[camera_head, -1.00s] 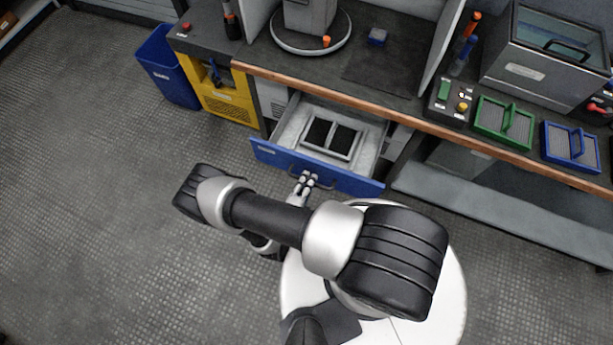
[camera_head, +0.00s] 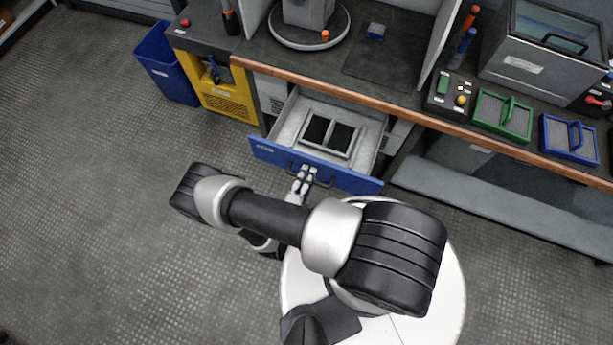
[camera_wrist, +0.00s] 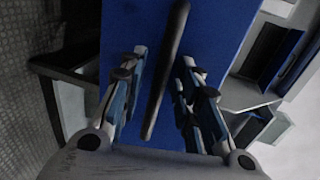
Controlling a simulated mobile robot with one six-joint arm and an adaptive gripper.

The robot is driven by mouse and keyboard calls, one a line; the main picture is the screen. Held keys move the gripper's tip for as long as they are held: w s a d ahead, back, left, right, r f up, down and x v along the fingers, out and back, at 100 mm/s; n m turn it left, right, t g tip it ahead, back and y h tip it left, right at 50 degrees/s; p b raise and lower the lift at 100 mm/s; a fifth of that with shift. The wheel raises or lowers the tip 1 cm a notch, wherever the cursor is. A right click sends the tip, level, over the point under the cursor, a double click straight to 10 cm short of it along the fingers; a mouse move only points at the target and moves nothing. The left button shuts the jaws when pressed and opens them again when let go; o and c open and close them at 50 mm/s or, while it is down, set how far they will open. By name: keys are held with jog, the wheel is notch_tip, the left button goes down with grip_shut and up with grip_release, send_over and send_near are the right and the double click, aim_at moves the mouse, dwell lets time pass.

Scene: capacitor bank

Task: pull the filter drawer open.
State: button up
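The filter drawer (camera_head: 268,152) has a blue front and stands pulled out from under the bench, with its pale inside showing. A grey frame with two dark filter panels (camera_head: 328,134) lies in it. My gripper (camera_head: 303,173) is at the drawer's front, by the dark handle (camera_head: 324,181). In the wrist view, the handle (camera_wrist: 167,70) runs as a dark bar between the two fingers of my gripper (camera_wrist: 160,85). The fingers are spread, with blue drawer front (camera_wrist: 215,25) showing on both sides of the bar.
A yellow unit (camera_head: 222,97) and a blue bin (camera_head: 165,65) stand left of the drawer. A grey lower shelf (camera_head: 480,195) runs to the right. A green-framed filter (camera_head: 503,115) and a blue-framed filter (camera_head: 570,138) lie on the bench. The floor at left is clear.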

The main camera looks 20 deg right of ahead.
jog(key=v, duration=1.2)
dwell(0.6)
jog(key=w+a+r+m+g, duration=0.15)
jog(key=r+m+g, duration=0.25)
jog(key=r+m, duration=0.4)
jog(key=w+r+m+g+y, duration=0.1)
jog(key=w+r+m+g, duration=0.15)
jog(key=r+m, duration=0.55)
jog(key=w+r+m+g, duration=0.2)
jog(key=r+m+g, duration=0.3)
jog(key=r, duration=0.5)
jog(key=s+d+r+m+t+y, duration=0.2)
jog(key=s+r+m+y, duration=0.3)
jog(key=r+m, duration=0.6)
jog(key=s+d+r+m+t+y, duration=0.3)
jog(key=s+d+r+m+y, duration=0.1)
jog(key=r+m, duration=0.7)
jog(key=shift+s+d+r+m+y, duration=0.45)
jog(key=shift+d+m, duration=0.3)
jog(key=shift+m, duration=0.25)
